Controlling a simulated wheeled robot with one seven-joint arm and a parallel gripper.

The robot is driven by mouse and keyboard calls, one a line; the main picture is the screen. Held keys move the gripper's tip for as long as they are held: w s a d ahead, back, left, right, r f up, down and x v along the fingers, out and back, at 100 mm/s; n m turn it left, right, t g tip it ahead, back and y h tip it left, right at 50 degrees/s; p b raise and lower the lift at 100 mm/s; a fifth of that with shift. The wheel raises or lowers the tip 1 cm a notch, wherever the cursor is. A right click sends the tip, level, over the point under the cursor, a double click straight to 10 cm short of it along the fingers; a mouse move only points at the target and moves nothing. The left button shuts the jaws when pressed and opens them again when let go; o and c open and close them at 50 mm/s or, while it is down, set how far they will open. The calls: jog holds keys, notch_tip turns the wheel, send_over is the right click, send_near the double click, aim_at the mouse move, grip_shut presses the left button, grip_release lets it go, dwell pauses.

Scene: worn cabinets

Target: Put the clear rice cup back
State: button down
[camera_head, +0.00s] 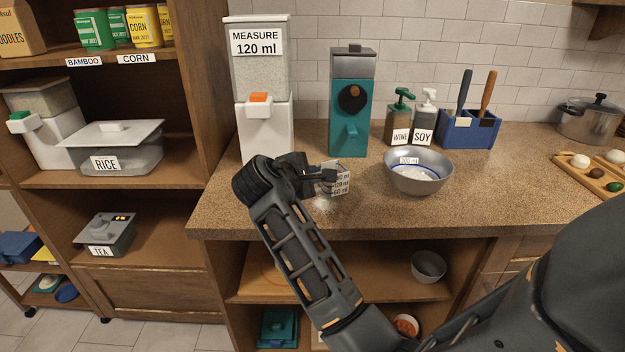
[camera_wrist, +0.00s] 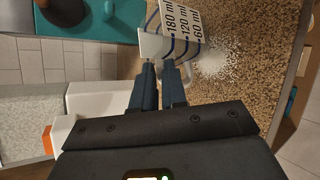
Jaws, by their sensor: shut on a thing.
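The clear rice cup (camera_head: 341,182) has lines marked 180, 120 and 60 ml. My gripper (camera_head: 324,176) is shut on its side near the counter's front part. In the wrist view the cup (camera_wrist: 180,28) is partly cut off at the top, beyond my gripper's fingertips (camera_wrist: 160,68). The white dispenser (camera_head: 266,130), labelled MEASURE 120 ml, stands behind and left of my gripper. A bowl (camera_head: 418,180) marked 200 ml, with white contents, stands right of the cup.
White grains (camera_wrist: 214,60) lie spilled on the counter beside the cup. A teal machine (camera_head: 350,120), wine and soy bottles (camera_head: 410,118) and a blue utensil holder (camera_head: 467,130) stand along the wall. The left shelf holds a clear RICE bin (camera_head: 122,155). Counter space right of the bowl is clear.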

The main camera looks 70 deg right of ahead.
jog(key=shift+f, duration=0.75)
jog(key=c, duration=1.2)
grip_release()
jog(key=shift+o, duration=0.2)
jog(key=shift+a, duration=0.1)
jog(key=v, duration=1.2)
jog(key=s+a+f+n+t+y, duration=0.2)
jog(key=s+a+f+t+y, duration=0.1)
jog(key=a+f+t, duration=0.4)
jog(key=s+a+f+n+t+y, duration=0.1)
jog(key=s+a+f+t+y, duration=0.25)
jog(key=a+f, duration=0.5)
jog(key=s+a+r+m+t+y, duration=0.1)
jog(key=s+a+m+t+y, duration=0.2)
jog(key=s+a, duration=0.6)
jog(key=s+a+r+m+t+y, duration=0.2)
jog(key=s+r+m+t+y, duration=0.1)
jog(key=s+r, duration=0.5)
jog(key=shift+s+r+m+b, duration=0.3)
jog(key=shift+s+m+b, duration=0.05)
jog(key=shift+s+m, duration=0.5)
